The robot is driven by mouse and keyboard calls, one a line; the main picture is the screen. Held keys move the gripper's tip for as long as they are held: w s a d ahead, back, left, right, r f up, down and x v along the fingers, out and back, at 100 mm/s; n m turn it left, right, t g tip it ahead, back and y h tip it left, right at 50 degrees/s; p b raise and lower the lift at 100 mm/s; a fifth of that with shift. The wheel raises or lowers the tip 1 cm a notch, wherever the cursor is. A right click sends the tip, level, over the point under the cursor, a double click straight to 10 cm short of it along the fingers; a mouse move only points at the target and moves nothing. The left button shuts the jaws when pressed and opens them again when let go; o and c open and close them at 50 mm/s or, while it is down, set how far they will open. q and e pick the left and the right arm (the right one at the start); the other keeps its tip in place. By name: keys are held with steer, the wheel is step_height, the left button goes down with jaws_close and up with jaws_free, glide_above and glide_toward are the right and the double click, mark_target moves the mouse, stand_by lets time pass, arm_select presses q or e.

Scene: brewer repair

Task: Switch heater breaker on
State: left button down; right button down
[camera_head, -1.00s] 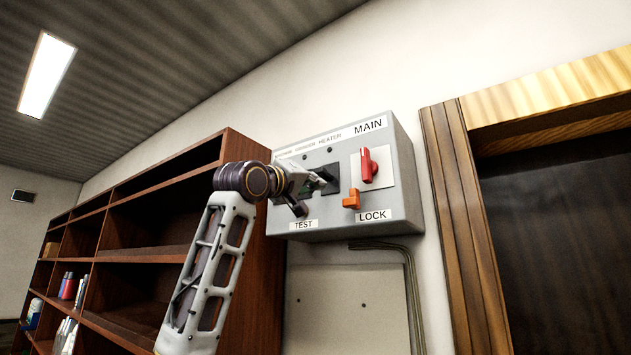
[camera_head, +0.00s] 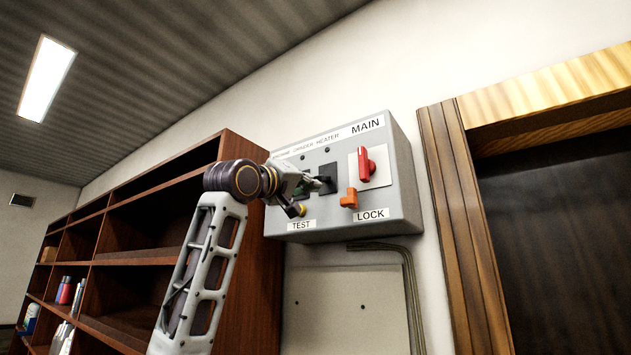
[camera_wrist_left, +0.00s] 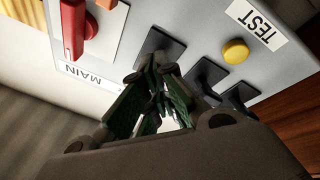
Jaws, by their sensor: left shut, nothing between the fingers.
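The grey breaker box (camera_head: 395,165) hangs on the wall, with MAIN, TEST and LOCK labels. The heater breaker (camera_head: 327,173) is the black plate nearest the red main handle; in the left wrist view it is the black square (camera_wrist_left: 165,45) beside the fingers. My left gripper (camera_head: 319,184) is shut and empty, its tips at or just in front of this breaker. The same gripper (camera_wrist_left: 152,78) partly covers the breaker, so its lever position and any contact cannot be told. My right gripper is not in view.
The red main handle (camera_head: 366,164) and orange lock piece (camera_head: 349,198) sit right of the breaker. A yellow test button (camera_wrist_left: 235,51) and two other black breakers (camera_wrist_left: 207,75) are close to the fingers. A wooden shelf (camera_head: 262,270) stands left; a door frame (camera_head: 450,210) stands right.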

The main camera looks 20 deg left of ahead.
arm_select(q)
steer(key=s+a+b, duration=0.2)
steer(key=s, duration=0.4)
stand_by(0.6)
steer(key=shift+a+f, duration=0.1)
stand_by(0.4)
